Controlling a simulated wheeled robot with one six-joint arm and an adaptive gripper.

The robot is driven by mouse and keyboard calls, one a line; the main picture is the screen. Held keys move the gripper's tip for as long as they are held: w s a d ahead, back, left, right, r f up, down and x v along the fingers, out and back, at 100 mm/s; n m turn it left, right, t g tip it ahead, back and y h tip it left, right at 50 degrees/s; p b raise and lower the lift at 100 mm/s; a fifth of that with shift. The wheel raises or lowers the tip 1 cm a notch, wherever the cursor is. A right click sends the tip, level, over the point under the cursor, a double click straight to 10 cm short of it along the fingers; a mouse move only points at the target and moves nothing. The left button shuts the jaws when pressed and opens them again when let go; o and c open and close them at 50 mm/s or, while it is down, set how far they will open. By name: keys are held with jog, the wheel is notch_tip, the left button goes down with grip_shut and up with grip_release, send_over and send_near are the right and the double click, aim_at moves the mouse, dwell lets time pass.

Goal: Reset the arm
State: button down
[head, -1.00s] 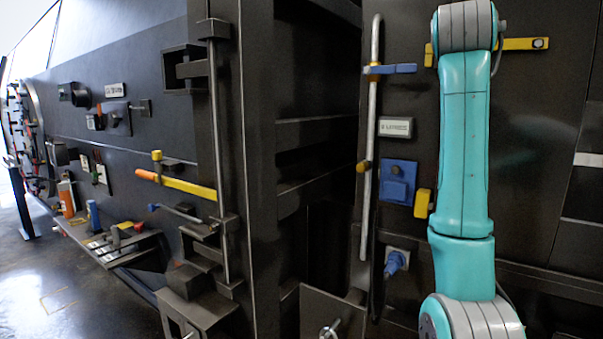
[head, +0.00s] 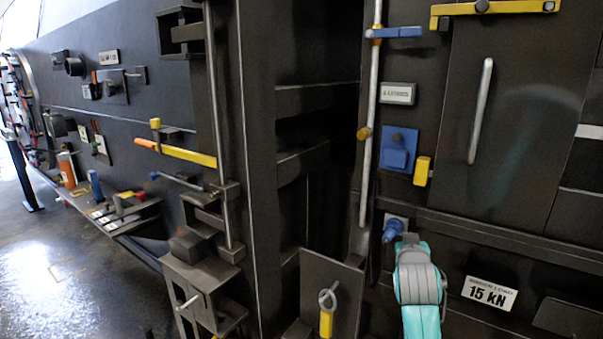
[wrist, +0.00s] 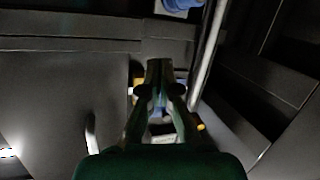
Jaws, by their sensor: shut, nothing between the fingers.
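My gripper (wrist: 160,68) shows in the wrist view with its two dark green fingers closed together and nothing between them. It is in front of the dark compactor wall, and I cannot tell its exact distance from it. In the head view only a teal and grey part of my arm (head: 418,285) shows at the bottom, in front of the lower wall. The gripper itself is out of the head view.
A yellow bar (head: 495,14) crosses above a panel with a silver handle (head: 481,110). A blue plug (head: 394,229) is just above my arm. A long silver rod (head: 370,120) stands to the left. A 15 kN sign (head: 489,293) is to the right.

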jog(key=s+a+f+n+y, duration=0.1)
jog(key=s+a+f, duration=0.1)
jog(key=s+f, duration=0.9)
jog(key=s+a+f+n+y, duration=0.1)
jog(key=s+a+f+y, duration=0.15)
jog(key=s+f, duration=0.9)
jog(key=s+a+f, duration=0.1)
jog(key=s+f, duration=0.3)
jog(key=s, duration=0.4)
jog(key=s+a+f, duration=0.2)
jog(key=s+f, duration=0.1)
jog(key=s, duration=0.5)
jog(key=s+r, duration=0.4)
jog(key=s, duration=0.8)
jog(key=s+a+r+y, duration=0.1)
jog(key=s+r, duration=0.3)
jog(key=s, duration=0.9)
jog(key=shift+s+a+m, duration=0.15)
jog(key=shift+s+m, duration=0.15)
jog(key=shift+r, duration=0.1)
